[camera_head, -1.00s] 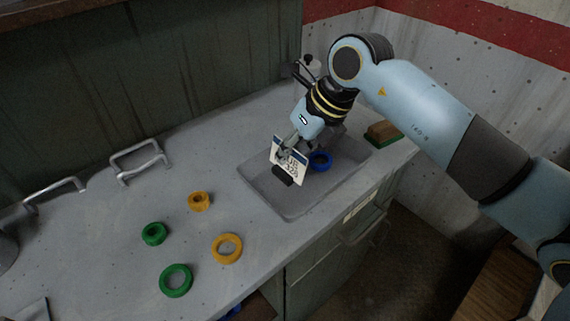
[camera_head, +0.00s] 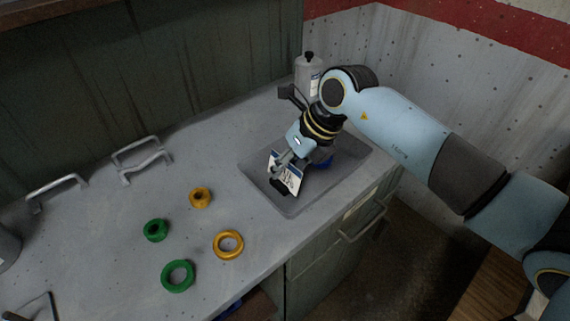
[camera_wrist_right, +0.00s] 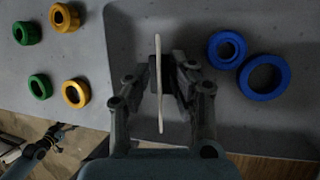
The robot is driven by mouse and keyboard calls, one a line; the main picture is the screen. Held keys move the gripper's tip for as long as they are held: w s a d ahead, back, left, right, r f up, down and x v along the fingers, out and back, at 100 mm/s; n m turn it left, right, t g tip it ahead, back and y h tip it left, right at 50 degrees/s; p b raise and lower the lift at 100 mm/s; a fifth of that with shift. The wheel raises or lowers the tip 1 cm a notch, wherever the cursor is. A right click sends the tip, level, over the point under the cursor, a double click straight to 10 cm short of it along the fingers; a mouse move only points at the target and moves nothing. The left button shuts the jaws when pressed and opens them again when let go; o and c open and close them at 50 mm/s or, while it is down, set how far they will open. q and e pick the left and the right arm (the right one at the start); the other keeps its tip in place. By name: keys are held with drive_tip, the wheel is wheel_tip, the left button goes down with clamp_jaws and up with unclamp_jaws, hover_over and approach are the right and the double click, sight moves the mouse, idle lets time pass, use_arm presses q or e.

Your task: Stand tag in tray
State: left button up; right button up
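The tag (camera_head: 287,176) is a thin white plate with a blue strip and dark lettering. It is tilted in the head view, at the left part of the grey tray (camera_head: 292,209). My right gripper (camera_head: 283,172) reaches down over the tray and is shut on the tag. In the right wrist view the tag (camera_wrist_right: 158,84) is edge-on between the two fingers (camera_wrist_right: 160,80). A small dark part shows at the tag's lower edge. I cannot tell whether that edge touches the tray floor.
Two blue rings (camera_wrist_right: 264,77) (camera_wrist_right: 227,49) lie in the tray beside the gripper. Green rings (camera_head: 178,276) (camera_head: 156,230) and orange rings (camera_head: 228,245) (camera_head: 200,197) lie on the counter (camera_head: 110,255). A bottle (camera_head: 308,75) stands behind the arm.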

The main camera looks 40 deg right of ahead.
drive_tip(key=shift+o, duration=0.3)
drive_tip(key=shift+r, duration=0.2)
drive_tip(key=v, duration=1.2)
